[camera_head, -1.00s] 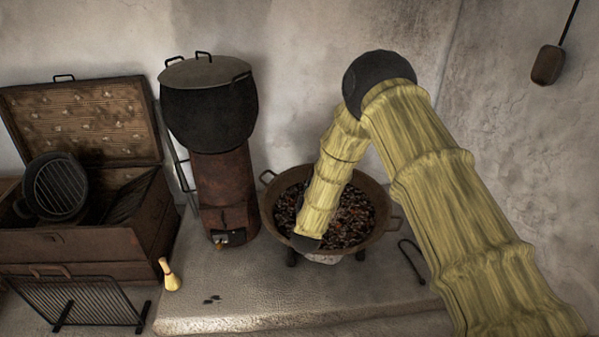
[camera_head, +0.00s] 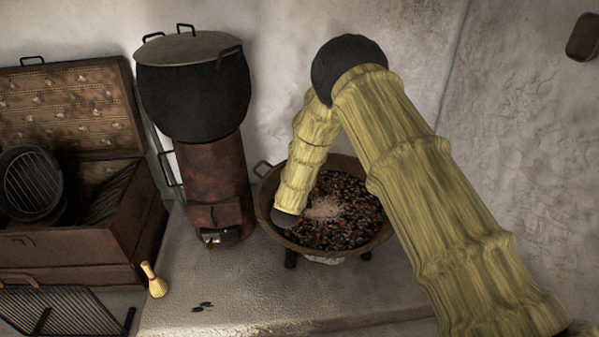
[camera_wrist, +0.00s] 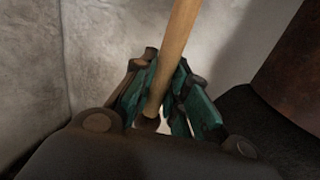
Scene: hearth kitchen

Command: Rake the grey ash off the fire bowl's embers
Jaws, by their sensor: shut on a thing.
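The fire bowl (camera_head: 380,240), dark and rusty, stands on short legs on the hearth, full of dark coals and orange-red embers (camera_head: 355,228). A pale patch of ash (camera_head: 325,208) lies on the embers near the middle. My forearm comes down over the left side of the bowl and hides part of it. My gripper itself is hidden in the head view. In the wrist view my gripper (camera_wrist: 152,112) is shut on a wooden handle (camera_wrist: 178,45). The handle's working end is not visible.
A rusty stove (camera_head: 212,185) with a large lidded black pot (camera_head: 195,95) stands close left of the bowl. Further left are an open chest (camera_head: 75,245), a grill rack (camera_head: 60,310) and a small brush (camera_head: 153,280). Walls close off the back and right.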

